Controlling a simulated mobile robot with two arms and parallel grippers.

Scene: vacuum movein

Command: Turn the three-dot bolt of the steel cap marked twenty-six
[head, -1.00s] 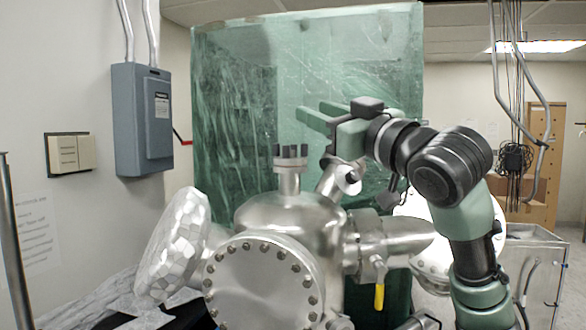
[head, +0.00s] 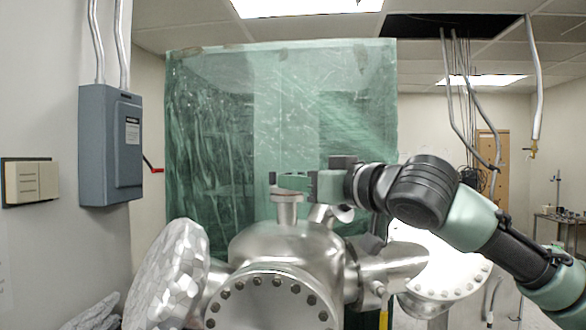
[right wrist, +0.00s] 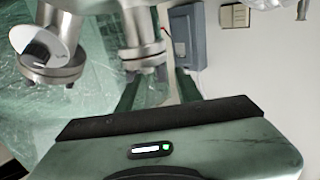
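A small steel cap ringed with bolts (head: 286,196) stands on the upright neck on top of the steel vacuum chamber (head: 285,245). It also shows in the right wrist view (right wrist: 143,57). I cannot read any number or make out dots on its bolts. My right gripper (head: 290,181) reaches in from the right at the cap's height. In the right wrist view its fingers (right wrist: 158,90) are apart, with the cap's bolts showing between and just beyond them. I cannot tell whether a finger touches a bolt. My left gripper is out of view.
A second, tilted port (head: 335,213) sits just right of the cap. A large bolted flange (head: 270,303) faces me, and a foil-wrapped disc (head: 170,275) stands at the left. A green plastic curtain (head: 215,120) hangs behind. A grey electrical box (head: 110,145) is on the left wall.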

